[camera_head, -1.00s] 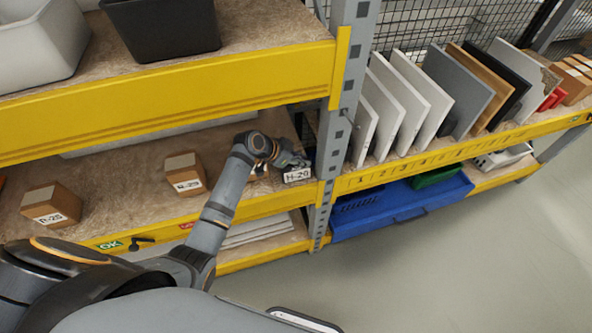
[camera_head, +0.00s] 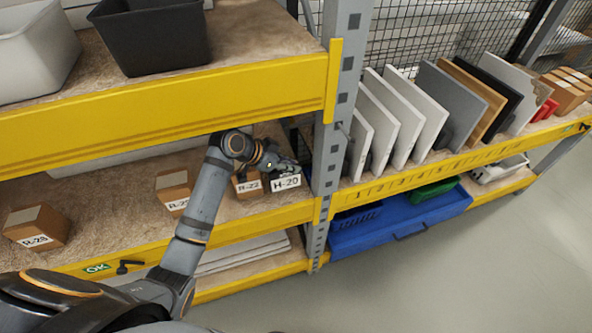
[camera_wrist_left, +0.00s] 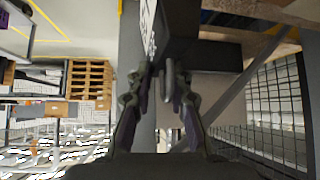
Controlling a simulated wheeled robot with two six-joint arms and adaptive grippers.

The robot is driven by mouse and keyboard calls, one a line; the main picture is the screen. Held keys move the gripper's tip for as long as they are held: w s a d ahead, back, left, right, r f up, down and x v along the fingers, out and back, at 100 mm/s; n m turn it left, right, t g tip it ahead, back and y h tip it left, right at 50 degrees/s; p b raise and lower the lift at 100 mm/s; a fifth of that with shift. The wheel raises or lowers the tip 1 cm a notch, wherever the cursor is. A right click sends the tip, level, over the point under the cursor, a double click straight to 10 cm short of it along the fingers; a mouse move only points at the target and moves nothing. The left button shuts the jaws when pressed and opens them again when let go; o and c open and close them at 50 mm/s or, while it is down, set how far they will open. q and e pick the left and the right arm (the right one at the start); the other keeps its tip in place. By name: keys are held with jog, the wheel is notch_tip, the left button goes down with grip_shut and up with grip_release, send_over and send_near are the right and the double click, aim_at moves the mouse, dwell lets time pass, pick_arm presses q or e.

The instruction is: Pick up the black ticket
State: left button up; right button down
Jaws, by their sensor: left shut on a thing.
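The black ticket (camera_head: 285,183) is a dark block with a white label reading H-20. It is at the right end of the middle shelf, beside the grey upright. My left gripper (camera_head: 287,166) is shut on it from behind and above. In the left wrist view, the black ticket (camera_wrist_left: 190,40) fills the top middle, with its white label at its left edge. The fingertips of my left gripper (camera_wrist_left: 161,78) close at its lower end. I cannot tell whether the ticket touches the shelf. My right gripper is not in view.
Brown boxes, including the R-22 box (camera_head: 247,186) and R-25 box (camera_head: 173,190), stand left of the ticket. The grey upright (camera_head: 333,125) is close on its right. The yellow beam (camera_head: 170,105) of the upper shelf runs above my arm. Upright panels (camera_head: 460,90) stand on the right shelf.

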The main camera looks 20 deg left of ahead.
pick_arm(q)
jog(key=s+a+b, duration=0.1)
jog(key=s+a, duration=0.6)
jog(key=s, duration=0.1)
jog(key=shift+s+a, duration=0.15)
jog(key=shift+s, duration=0.25)
jog(key=s+a+p, duration=0.2)
jog(key=p, duration=0.1)
jog(key=s+a+p, duration=0.1)
jog(key=s, duration=0.1)
jog(key=shift+r+p, duration=0.35)
jog(key=shift+p, duration=0.05)
jog(key=shift+s+a+f+p, duration=0.25)
jog(key=shift+s+a+p, duration=0.1)
jog(key=shift+s, duration=0.05)
